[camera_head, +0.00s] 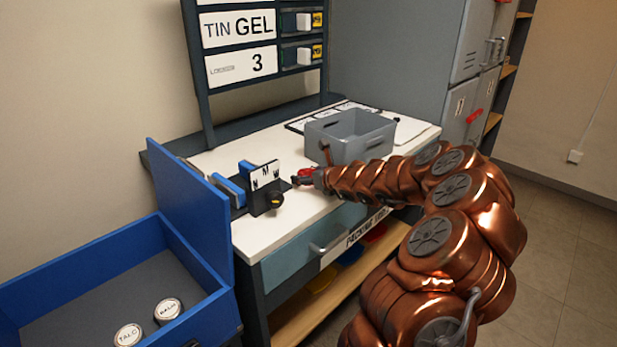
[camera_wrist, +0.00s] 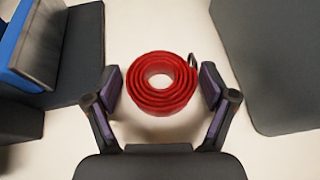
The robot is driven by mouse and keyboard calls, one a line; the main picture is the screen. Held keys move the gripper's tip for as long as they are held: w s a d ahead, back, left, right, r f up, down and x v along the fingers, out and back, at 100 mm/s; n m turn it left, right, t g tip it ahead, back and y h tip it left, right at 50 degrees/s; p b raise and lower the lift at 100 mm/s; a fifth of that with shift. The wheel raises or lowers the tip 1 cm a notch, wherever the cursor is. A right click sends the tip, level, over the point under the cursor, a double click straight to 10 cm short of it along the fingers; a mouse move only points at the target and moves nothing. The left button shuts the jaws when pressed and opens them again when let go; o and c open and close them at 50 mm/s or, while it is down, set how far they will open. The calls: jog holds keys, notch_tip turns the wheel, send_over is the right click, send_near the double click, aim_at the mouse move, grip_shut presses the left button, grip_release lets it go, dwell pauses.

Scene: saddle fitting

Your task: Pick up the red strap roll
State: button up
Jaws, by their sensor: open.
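The red strap roll (camera_wrist: 146,104) lies on the white tabletop, a coiled spiral with a dark metal buckle at its upper right in the wrist view. My gripper (camera_wrist: 161,92) is open, with one finger on each side of the roll. A narrow gap shows at the right finger; the left finger is very close to the roll, and I cannot tell if it touches. In the head view, the roll (camera_head: 305,172) is a small red patch at the tip of my arm, partly hidden by my gripper (camera_head: 300,181).
A black fixture with an M card (camera_head: 265,175) and blue parts stands just left of my gripper. A grey bin (camera_head: 350,136) stands behind to the right. A blue open box (camera_head: 190,215) with two round tins is at the lower left. The table's front edge (camera_head: 300,238) is close.

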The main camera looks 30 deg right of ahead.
jog(key=c, duration=1)
jog(key=shift+c, duration=0.2)
